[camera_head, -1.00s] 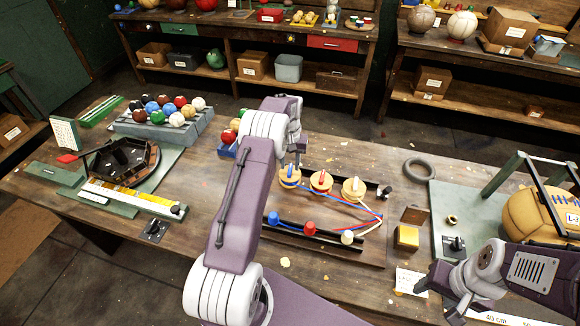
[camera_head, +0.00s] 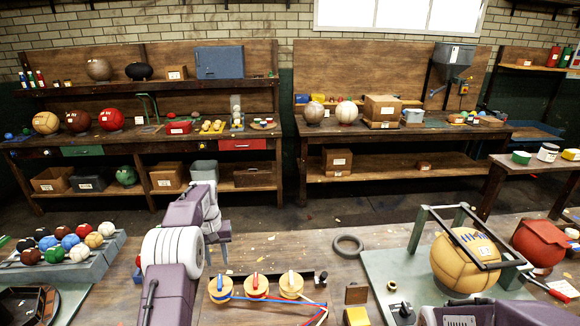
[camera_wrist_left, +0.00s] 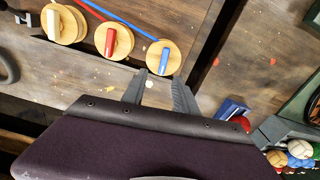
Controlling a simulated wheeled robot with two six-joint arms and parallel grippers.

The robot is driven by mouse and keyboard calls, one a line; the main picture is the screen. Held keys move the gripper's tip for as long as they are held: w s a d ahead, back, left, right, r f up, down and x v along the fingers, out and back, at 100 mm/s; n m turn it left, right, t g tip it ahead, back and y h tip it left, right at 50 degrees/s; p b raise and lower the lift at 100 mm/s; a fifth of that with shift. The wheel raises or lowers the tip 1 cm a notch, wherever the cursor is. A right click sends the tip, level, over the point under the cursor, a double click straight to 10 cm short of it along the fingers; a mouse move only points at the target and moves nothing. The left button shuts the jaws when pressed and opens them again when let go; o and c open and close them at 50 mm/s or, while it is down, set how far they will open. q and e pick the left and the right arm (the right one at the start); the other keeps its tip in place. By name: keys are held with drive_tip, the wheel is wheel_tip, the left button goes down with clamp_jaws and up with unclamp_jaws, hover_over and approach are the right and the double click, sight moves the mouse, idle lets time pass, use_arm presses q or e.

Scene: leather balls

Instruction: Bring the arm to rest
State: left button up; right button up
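My left arm (camera_head: 173,255), purple with white joint rings, rises from the bottom of the head view. Its grey left gripper (camera_head: 224,254) hangs over the table behind the row of wooden spools. In the left wrist view the two dark fingers of the left gripper (camera_wrist_left: 160,85) are apart with nothing between them. They show close to the blue-topped spool (camera_wrist_left: 163,57), with bare wood beneath. Part of my right arm (camera_head: 470,312) shows at the bottom right; its gripper is outside the frame.
Three spools (camera_head: 256,287) with coloured cords stand on the table. A ball rack (camera_head: 100,262) is at left. A black ring (camera_head: 347,246) lies mid-table. Shelved benches (camera_head: 400,140) stand behind.

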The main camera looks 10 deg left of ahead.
use_arm(q)
drive_tip(key=s+d+r+m, duration=0.2)
drive_tip(key=s+d+r, duration=0.65)
drive_tip(key=d, duration=0.25)
drive_tip(key=s+d+f, duration=0.2)
drive_tip(key=s+f, duration=0.2)
drive_tip(key=s, duration=0.4)
drive_tip(key=s+d+f+m+t, duration=0.1)
drive_tip(key=s+f, duration=0.4)
drive_tip(key=s, duration=0.4)
drive_tip(key=shift+d+f+m, duration=0.25)
drive_tip(key=shift+d+m, duration=0.05)
drive_tip(key=shift+d, duration=0.1)
drive_tip(key=shift+s, duration=0.25)
